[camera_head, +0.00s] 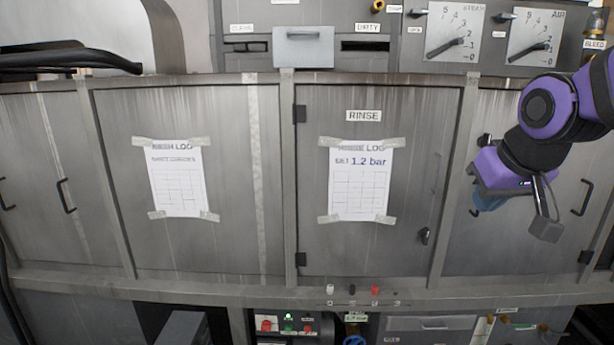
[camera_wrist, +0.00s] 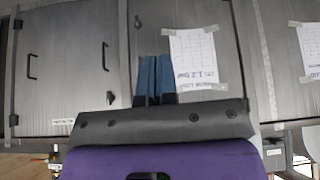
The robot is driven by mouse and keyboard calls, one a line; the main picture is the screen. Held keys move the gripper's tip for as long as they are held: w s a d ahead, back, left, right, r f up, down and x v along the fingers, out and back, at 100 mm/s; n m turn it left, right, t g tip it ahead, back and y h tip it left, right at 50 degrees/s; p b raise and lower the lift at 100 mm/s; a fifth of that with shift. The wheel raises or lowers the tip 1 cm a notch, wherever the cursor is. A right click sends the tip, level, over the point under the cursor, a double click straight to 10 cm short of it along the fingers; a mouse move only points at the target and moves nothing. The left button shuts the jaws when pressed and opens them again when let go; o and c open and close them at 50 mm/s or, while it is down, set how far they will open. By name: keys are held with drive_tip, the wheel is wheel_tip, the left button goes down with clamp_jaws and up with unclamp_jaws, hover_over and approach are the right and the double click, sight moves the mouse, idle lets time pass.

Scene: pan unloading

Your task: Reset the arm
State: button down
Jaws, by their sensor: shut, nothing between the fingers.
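My gripper (camera_wrist: 154,80) shows in the wrist view as two blue fingers side by side, shut with nothing held. They point toward the grey cabinet front. In the head view my purple and black arm comes in from the right edge. There my gripper (camera_head: 487,203) hangs in front of the right cabinet door and is partly hidden by the wrist. I cannot tell from the head view how far it is from the door.
A grey RINSE door (camera_head: 400,250) with a taped log sheet (camera_head: 360,184) is at the centre. A ledge (camera_head: 240,290) runs below the doors. Gauges (camera_head: 453,32) stand at the top right. A black cable (camera_head: 70,58) lies at upper left. Door handles (camera_head: 66,195) stick out.

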drive_tip(key=s+d+g, duration=0.1)
drive_tip(key=s+d, duration=0.1)
drive_tip(key=s, duration=1.2)
drive_tip(key=shift+s+r+m, duration=0.2)
drive_tip(key=shift+s+m, duration=0.05)
drive_tip(key=shift+m, duration=0.15)
